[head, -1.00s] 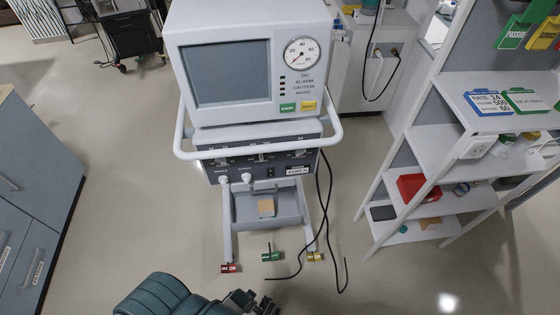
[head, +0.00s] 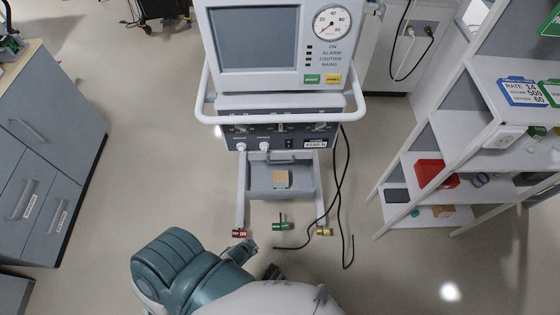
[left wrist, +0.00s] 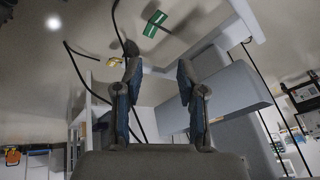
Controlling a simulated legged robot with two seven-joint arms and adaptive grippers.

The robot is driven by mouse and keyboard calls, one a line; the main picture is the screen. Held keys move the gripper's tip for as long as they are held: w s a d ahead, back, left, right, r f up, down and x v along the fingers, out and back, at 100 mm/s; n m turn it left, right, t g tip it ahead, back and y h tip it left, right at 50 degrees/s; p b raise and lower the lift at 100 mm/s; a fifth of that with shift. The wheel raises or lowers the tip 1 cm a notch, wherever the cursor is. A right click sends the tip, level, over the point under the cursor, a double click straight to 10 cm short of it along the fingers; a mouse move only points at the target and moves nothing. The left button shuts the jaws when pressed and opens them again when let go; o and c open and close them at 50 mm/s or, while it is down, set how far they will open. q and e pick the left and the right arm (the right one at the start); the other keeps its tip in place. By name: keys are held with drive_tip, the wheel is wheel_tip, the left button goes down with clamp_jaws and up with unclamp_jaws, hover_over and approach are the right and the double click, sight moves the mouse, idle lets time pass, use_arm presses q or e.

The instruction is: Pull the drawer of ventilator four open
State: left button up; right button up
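A white ventilator (head: 270,90) with a dark screen and dial stands ahead in the head view. Below its control panel is a grey, tray-like drawer section (head: 257,186) with a dark bar at its back and a small tan block (head: 281,178) inside. I cannot tell how far it is pulled out. No number four is readable. My left gripper (head: 262,259) is low in front of the ventilator, short of the drawer. In the left wrist view its fingers (left wrist: 158,85) are apart with nothing between them, and a grey box-shaped part (left wrist: 232,92) lies beyond. My right gripper is not in view.
Red (head: 239,233), green (head: 283,226) and yellow (head: 323,232) tags are by the ventilator's feet. A black cable (head: 345,205) hangs to the floor at its right. A shelf rack (head: 440,130) stands right, a grey cabinet (head: 45,160) left. Floor between is mostly clear.

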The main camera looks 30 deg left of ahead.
use_arm(q)
drive_tip(key=w+a+r+m+t+h+p, duration=0.1)
drive_tip(key=w+a+r+m+t, duration=0.35)
drive_tip(key=r, duration=0.55)
drive_tip(key=w+a+r+m+t, duration=0.4)
drive_tip(key=w+a+r+m, duration=0.15)
drive_tip(key=r, duration=0.35)
wheel_tip(320, 180, up, 9)
drive_tip(key=w+d+m+t+h, duration=0.1)
drive_tip(key=d+m+t+h, duration=0.1)
drive_tip(key=m+h, duration=0.3)
drive_tip(key=x, duration=1.7)
drive_tip(key=shift+w+a+m, duration=0.15)
drive_tip(key=shift+w+m, duration=0.15)
drive_tip(key=shift+w, duration=0.05)
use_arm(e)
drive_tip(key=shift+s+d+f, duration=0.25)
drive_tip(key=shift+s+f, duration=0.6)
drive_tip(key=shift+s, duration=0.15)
use_arm(q)
clamp_jaws()
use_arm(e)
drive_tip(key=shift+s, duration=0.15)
use_arm(q)
drive_tip(key=shift+s, duration=0.1)
